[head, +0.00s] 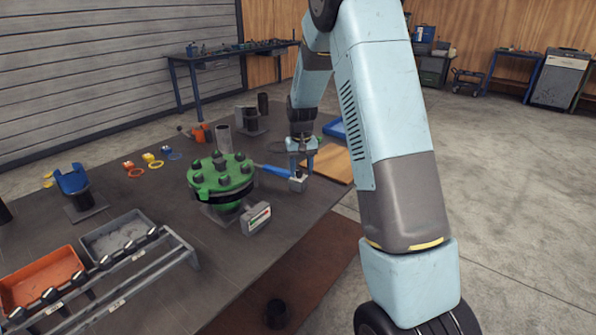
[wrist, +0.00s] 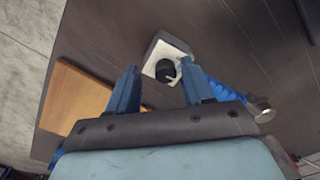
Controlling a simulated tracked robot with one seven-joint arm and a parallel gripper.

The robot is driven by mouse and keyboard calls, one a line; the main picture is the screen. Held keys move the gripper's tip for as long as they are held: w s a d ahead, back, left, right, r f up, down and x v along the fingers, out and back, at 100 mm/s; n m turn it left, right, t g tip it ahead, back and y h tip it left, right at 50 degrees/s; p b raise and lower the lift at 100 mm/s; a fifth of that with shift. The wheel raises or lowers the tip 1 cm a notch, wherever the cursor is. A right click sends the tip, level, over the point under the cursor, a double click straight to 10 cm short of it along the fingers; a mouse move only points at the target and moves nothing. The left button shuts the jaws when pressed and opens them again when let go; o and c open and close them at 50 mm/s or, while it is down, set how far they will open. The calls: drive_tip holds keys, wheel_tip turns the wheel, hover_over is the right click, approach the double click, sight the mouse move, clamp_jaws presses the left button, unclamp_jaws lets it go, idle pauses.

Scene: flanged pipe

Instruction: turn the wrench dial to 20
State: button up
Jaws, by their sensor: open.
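The dial block (head: 298,184) is a small grey box on the table, right of the green flange. In the wrist view its pale top face (wrist: 151,69) carries a round black knob (wrist: 165,71) with a light mark; no scale number can be read. A blue wrench handle (head: 274,171) lies between flange and block; blue also shows beside my right finger in the wrist view (wrist: 226,91), with a metal end. My gripper (head: 302,165) is open above the block. In the wrist view the knob appears between its fingers (wrist: 159,68), with no grip visible.
The green bolted flange (head: 221,181) stands left of the block, with a small gauge box (head: 256,218) in front. A wooden board (head: 335,163) lies to the right. A rack (head: 130,275) with orange and grey bins is at front left.

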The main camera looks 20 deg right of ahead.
sight(301, 171)
drive_tip(key=shift+r, duration=3.65)
drive_tip(key=shift+c, duration=0.4)
